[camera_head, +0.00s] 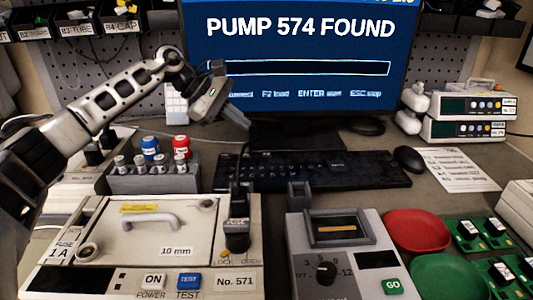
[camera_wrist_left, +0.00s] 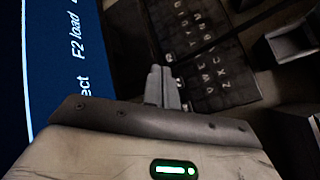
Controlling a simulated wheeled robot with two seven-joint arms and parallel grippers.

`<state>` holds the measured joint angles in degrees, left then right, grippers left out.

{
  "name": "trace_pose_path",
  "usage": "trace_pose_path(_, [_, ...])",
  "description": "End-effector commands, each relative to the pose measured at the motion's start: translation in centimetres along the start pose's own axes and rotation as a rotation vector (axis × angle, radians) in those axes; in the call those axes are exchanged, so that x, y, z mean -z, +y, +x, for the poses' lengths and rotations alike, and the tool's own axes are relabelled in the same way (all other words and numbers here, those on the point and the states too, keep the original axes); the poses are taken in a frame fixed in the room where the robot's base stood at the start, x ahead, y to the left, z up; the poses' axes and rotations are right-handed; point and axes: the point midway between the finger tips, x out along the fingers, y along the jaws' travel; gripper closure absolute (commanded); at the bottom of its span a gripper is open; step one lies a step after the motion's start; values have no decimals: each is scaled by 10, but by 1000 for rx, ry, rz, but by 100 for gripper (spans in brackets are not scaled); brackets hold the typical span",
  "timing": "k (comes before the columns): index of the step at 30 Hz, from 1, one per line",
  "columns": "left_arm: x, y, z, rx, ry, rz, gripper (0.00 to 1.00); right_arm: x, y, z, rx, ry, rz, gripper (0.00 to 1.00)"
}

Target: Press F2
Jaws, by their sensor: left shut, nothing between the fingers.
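The black keyboard (camera_head: 355,172) lies on the table below the monitor (camera_head: 300,45). The monitor reads "PUMP 574 FOUND" above an empty bar, with a line below that includes "F2 load". My left gripper (camera_head: 240,122) is shut and empty, tilted down near the monitor's lower left edge, above the keyboard's left end. In the left wrist view my shut fingertips (camera_wrist_left: 163,72) lie in front of the keyboard (camera_wrist_left: 205,65) and hide part of it. Letter keys show there; I cannot pick out the F2 key. My right gripper is not in view.
A dial tester (camera_head: 345,255), red bowl (camera_head: 415,230) and mouse (camera_head: 408,158) are to the right. Stacked pumps (camera_head: 465,128) stand back right.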

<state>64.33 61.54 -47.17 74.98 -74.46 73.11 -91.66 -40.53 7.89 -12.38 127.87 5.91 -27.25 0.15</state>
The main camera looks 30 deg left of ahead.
Motion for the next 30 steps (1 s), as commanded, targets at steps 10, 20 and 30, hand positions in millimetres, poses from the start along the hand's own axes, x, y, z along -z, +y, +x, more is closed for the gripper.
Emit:
trace_pose_path(10, [0,0,0,0,2,-2,100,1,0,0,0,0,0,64])
trace_pose_path(20, [-20,21,1,-72,193,-193,100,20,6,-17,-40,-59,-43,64])
trace_pose_path(30, [-51,36,7,-247,268,-351,100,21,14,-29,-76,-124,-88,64])
